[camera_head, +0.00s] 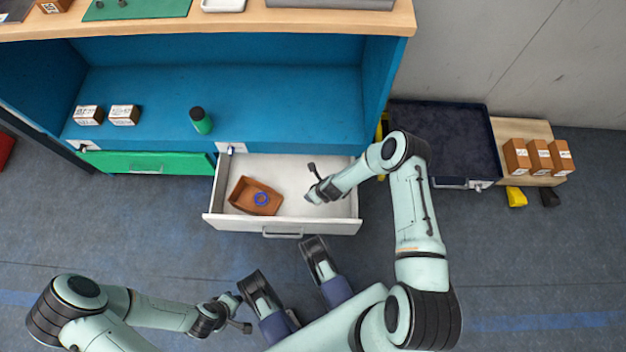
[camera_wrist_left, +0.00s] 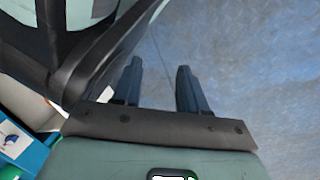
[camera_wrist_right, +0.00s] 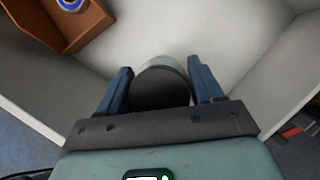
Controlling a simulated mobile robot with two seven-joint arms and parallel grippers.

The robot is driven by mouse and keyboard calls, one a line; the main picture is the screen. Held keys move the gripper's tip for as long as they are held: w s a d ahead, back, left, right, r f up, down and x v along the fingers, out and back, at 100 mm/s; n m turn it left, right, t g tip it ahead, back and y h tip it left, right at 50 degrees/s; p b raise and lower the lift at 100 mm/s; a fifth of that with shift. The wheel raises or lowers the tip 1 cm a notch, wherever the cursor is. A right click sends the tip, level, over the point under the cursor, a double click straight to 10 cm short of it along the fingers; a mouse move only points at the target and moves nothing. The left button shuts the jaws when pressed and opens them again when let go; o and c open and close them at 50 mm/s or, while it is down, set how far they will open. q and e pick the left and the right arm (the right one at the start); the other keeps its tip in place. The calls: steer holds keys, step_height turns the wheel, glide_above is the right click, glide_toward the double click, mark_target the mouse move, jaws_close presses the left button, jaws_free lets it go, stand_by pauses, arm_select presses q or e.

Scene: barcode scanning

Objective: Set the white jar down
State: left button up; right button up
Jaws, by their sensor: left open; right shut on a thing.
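The white jar (camera_wrist_right: 160,84) is between my right gripper's fingers (camera_wrist_right: 160,80) in the right wrist view. I see its dark round lid and a pale rim of its body. My right gripper is shut on it, inside the open white drawer (camera_head: 285,168). I cannot tell whether the jar touches the drawer floor. My left gripper (camera_wrist_left: 157,85) is open and empty, above the grey-blue floor and away from the drawer.
A brown tray (camera_head: 243,194) with a blue ring (camera_head: 261,198) lies in the drawer's left part. A green bottle (camera_head: 200,121) and two small boxes (camera_head: 124,114) stand on the blue shelf (camera_head: 260,110). Drawer floor around my right gripper is clear.

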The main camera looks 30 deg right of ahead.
step_height(320, 180, down, 8)
steer(key=b, duration=0.2)
steer(key=shift+r+b, duration=0.2)
steer(key=shift+b, duration=0.1)
arm_select(q)
steer(key=s+f+g, duration=0.2)
steer(key=s+f, duration=0.1)
steer(key=s, duration=0.3)
steer(key=shift+a, duration=0.35)
steer(key=shift+w, duration=0.1)
arm_select(e)
steer(key=o, duration=1.2)
steer(key=shift+f, duration=0.1)
steer(key=shift+c, duration=0.2)
steer(key=shift+r, duration=0.25)
arm_select(q)
steer(key=w+d+r+t+p, duration=0.1)
steer(key=w+r+t+p, duration=0.2)
steer(key=w, duration=0.7)
step_height(320, 180, up, 3)
steer(key=shift+d+r+t+p, duration=0.2)
steer(key=shift+t+p, duration=0.1)
steer(key=shift+p, duration=0.8)
arm_select(e)
steer(key=v, duration=1.1)
steer(key=shift+s+r, duration=0.25)
steer(key=shift+r, duration=0.1)
